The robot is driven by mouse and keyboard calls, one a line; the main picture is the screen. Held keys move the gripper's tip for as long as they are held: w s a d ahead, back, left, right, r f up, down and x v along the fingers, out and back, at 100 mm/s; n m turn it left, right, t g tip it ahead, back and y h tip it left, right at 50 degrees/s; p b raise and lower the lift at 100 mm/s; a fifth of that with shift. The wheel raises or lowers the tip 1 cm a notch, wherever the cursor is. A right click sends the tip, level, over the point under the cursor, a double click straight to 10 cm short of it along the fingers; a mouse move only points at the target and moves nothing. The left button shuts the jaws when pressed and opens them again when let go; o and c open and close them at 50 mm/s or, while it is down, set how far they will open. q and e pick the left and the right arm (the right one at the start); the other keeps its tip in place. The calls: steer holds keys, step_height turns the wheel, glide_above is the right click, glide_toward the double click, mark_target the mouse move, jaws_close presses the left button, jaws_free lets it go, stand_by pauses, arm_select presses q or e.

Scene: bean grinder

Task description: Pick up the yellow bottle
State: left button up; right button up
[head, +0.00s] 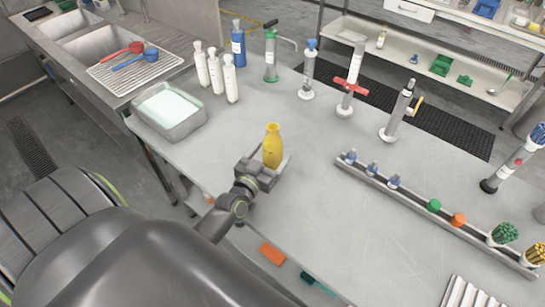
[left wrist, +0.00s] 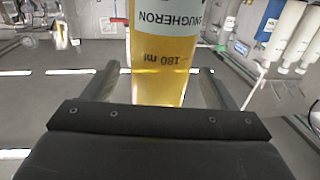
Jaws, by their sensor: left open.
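The yellow bottle (head: 272,147) stands upright near the left front part of the grey table. It also shows large in the left wrist view (left wrist: 160,75), with a pale label and "180 ml" on it; its top is cut off there. My left gripper (head: 266,168) is open at the bottle's lower part, on its near side. In the left wrist view the two fingers (left wrist: 157,85) stand either side of the bottle, with a gap showing at each side. My right gripper is not in view.
A metal tray (head: 170,128) and several white bottles (head: 215,72) stand to the left and behind. A long rack (head: 405,192) with small coloured items runs along the right. An orange piece (head: 272,254) lies near the front edge. The table around the bottle is clear.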

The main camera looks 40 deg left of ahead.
arm_select(q)
steer(key=w, duration=0.3)
steer(key=shift+w+a+f, duration=0.15)
steer(key=shift+w+f, duration=0.05)
steer(key=shift+w, duration=0.1)
steer(key=shift+s, duration=0.1)
steer(key=shift+c, duration=0.9)
steer(key=shift+r, duration=0.1)
steer(key=c, duration=1.1)
